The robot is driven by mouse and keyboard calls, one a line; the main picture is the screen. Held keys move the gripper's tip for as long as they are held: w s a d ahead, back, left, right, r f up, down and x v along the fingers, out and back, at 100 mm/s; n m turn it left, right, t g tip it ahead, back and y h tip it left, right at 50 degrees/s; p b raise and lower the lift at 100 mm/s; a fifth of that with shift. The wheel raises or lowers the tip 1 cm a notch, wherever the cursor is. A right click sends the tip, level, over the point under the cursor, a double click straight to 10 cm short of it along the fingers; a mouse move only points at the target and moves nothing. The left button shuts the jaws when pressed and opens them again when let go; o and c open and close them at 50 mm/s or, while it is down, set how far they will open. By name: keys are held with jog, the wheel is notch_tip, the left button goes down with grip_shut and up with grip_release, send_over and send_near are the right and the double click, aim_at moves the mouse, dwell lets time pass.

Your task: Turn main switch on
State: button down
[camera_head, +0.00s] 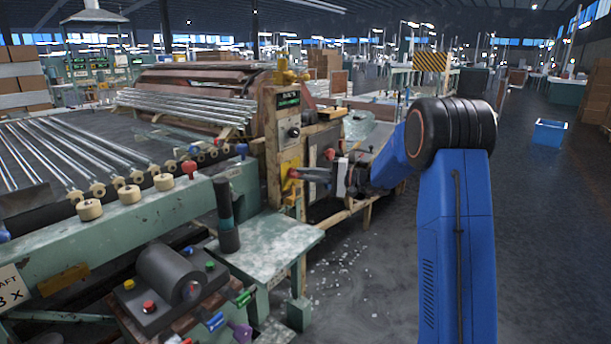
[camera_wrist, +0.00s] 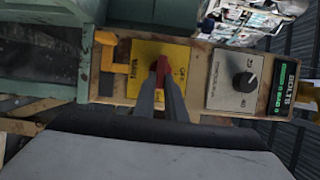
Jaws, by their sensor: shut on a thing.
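The main switch is a red handle (camera_wrist: 162,66) on a yellow plate (camera_wrist: 147,60) in the wrist view. In the head view its red part (camera_head: 294,173) shows on the yellow plate (camera_head: 287,163) low on the tan upright panel (camera_head: 270,132). My gripper (camera_wrist: 161,78) is shut on the red handle, with one finger on each side. In the head view my gripper (camera_head: 300,174) reaches the plate from the right. The fingers hide part of the handle and of the plate's lettering. I cannot read the handle's setting.
Above the switch on the panel are a black dial (camera_head: 293,132) and a green-lit display (camera_head: 288,99). A green side table (camera_head: 265,243) and a roller bed with glass tubes (camera_head: 85,155) stand to the left. Open floor (camera_head: 545,240) lies to the right.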

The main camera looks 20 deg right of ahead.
jog(key=c, duration=1.8)
grip_release()
jog(key=shift+d, duration=0.1)
jog(key=v, duration=1.7)
jog(key=shift+f, duration=0.2)
jog(key=shift+s+d, duration=0.1)
jog(key=shift+d, duration=0.05)
